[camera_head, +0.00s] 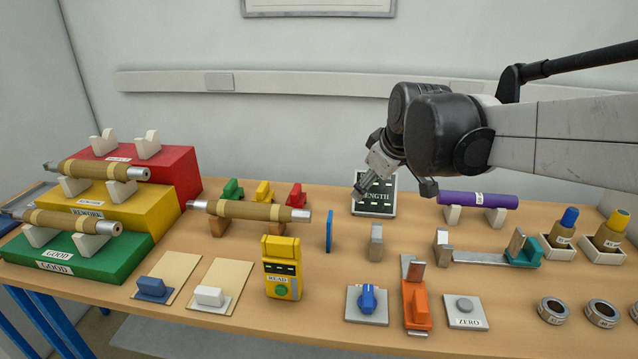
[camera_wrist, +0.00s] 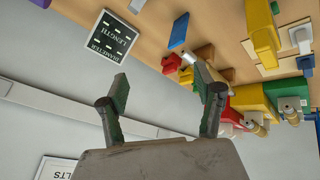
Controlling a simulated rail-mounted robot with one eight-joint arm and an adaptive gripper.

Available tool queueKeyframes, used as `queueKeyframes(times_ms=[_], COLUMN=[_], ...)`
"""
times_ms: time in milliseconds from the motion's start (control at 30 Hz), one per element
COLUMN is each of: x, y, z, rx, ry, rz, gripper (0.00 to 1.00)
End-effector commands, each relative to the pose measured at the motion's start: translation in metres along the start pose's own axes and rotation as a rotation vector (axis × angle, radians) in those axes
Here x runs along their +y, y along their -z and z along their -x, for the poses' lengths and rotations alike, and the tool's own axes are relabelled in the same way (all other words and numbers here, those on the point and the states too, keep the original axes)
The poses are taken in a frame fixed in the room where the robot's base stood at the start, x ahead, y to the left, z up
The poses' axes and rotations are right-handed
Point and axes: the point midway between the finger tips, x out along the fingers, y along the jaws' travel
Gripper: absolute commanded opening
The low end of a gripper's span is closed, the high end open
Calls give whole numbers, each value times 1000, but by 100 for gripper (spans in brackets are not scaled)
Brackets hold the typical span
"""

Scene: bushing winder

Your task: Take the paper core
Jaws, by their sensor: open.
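One brown paper core with metal ends (camera_head: 250,210) lies level on two wooden rests (camera_head: 277,227) mid-table. A second core (camera_head: 100,170) lies on white rests on the yellow REWORK block (camera_head: 125,212), and a third (camera_head: 65,221) on the green GOOD block (camera_head: 112,262). My gripper (camera_head: 364,186) hangs in the air to the right of the mid-table core, in front of the LENGTH display (camera_head: 375,196). In the wrist view my gripper (camera_wrist: 160,88) is open with nothing between its fingers. The mid-table core's metal end (camera_wrist: 188,58) shows there, its body partly hidden behind the right finger.
A blue upright plate (camera_head: 329,231) stands just right of the mid-table core. The yellow READ device (camera_head: 282,267) stands in front of it, and green, yellow and red clamps (camera_head: 264,191) behind it. A purple roll (camera_head: 478,199) lies on white rests at right.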

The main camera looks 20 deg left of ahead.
Motion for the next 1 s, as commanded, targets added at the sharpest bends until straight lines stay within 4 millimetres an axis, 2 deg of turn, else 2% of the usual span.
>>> queueKeyframes(times_ms=[33,267,400,533,733,1000], x=[-6,-41,-73,-107,-147,-162], y=[20,97,141,175,207,217], z=[-15,-78,-118,-154,-191,-214], rx=[9,48,76,103,133,142], ry=[14,70,103,130,155,162], rz=[47,266,399,516,639,677], gripper=[65,65,65,65,65,65])
